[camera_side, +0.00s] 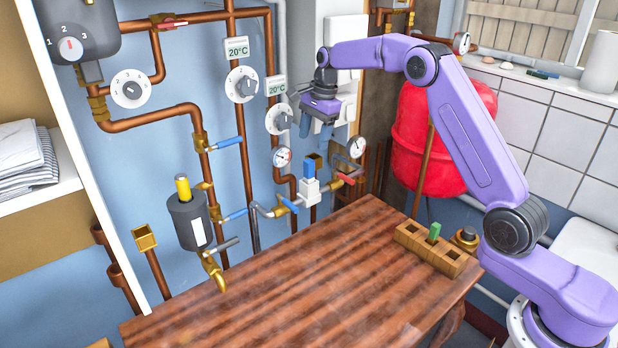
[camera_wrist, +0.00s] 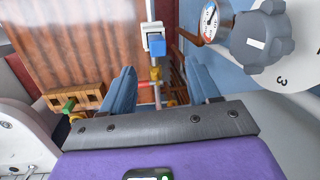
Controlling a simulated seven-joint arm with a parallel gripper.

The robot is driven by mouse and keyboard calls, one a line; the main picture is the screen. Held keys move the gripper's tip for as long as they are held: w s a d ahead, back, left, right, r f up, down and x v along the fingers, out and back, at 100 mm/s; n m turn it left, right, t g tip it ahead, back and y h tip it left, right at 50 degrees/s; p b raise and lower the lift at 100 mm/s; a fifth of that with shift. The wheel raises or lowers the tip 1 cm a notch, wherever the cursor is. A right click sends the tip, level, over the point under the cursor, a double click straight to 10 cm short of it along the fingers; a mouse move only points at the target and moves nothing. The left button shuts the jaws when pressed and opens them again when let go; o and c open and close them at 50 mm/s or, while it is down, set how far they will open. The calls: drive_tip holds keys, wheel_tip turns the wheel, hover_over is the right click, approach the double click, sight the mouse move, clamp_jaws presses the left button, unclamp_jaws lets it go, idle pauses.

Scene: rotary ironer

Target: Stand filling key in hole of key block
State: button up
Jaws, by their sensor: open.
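The key block (camera_side: 424,252) is a wooden block with square holes at the right rear of the wooden table; a green piece stands upright in it. In the wrist view the block (camera_wrist: 88,97) is at left. A blue upright piece (camera_side: 312,164), which looks like the filling key, stands in a white valve body (camera_side: 309,190) on the pipework behind the table. Its blue top shows in the wrist view (camera_wrist: 158,47). My gripper (camera_side: 315,129) is open and empty, above and apart from the blue piece, fingers pointing down; its fingers also frame the wrist view (camera_wrist: 161,78).
Copper pipes, gauges and blue-handled valves crowd the wall around the valve body. Dials (camera_side: 279,119) are close to my gripper's left. A red tank (camera_side: 415,140) stands behind my arm. The wooden table (camera_side: 300,285) is mostly clear. A round dark knob (camera_side: 466,238) is beside the block.

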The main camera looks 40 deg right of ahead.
sight(310, 161)
drive_tip(key=f, duration=0.3)
drive_tip(key=shift+w+a+f, duration=0.1)
drive_tip(key=shift+w+a, duration=0.1)
drive_tip(key=shift+a+f, duration=0.2)
drive_tip(key=shift+f, duration=1.15)
drive_tip(key=shift+a+f, duration=0.2)
drive_tip(key=shift+f, duration=1.1)
drive_tip(key=c, duration=1.1)
